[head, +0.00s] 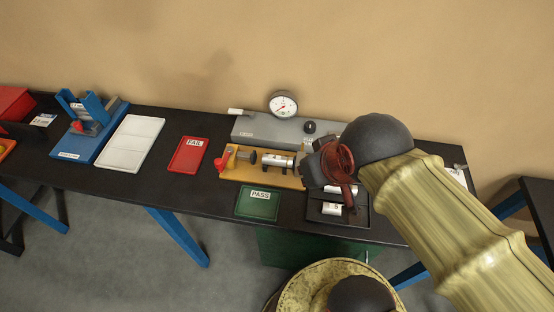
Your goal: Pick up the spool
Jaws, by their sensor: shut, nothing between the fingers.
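My gripper (349,188), dark with red parts, hangs over the black tray (360,218) on the right part of the bench. It is shut and holds nothing. Small white cylinder-like pieces (332,208), one with a dark mark, lie in the tray just below and left of the fingers; they may be spools. A silvery-white cylinder (278,161) sits lying down in the tan wooden fixture (262,180), left of my gripper. I cannot tell for sure which piece is the spool. My gripper and arm hide part of the tray and the fixture's right end.
A grey gauge unit (268,130) with a round dial (283,105) stands behind the fixture. A red FAIL tray (188,155), green PASS tray (258,203), white tray (130,142) and blue stand (97,140) are on the black bench. Bare bench shows between FAIL and white trays.

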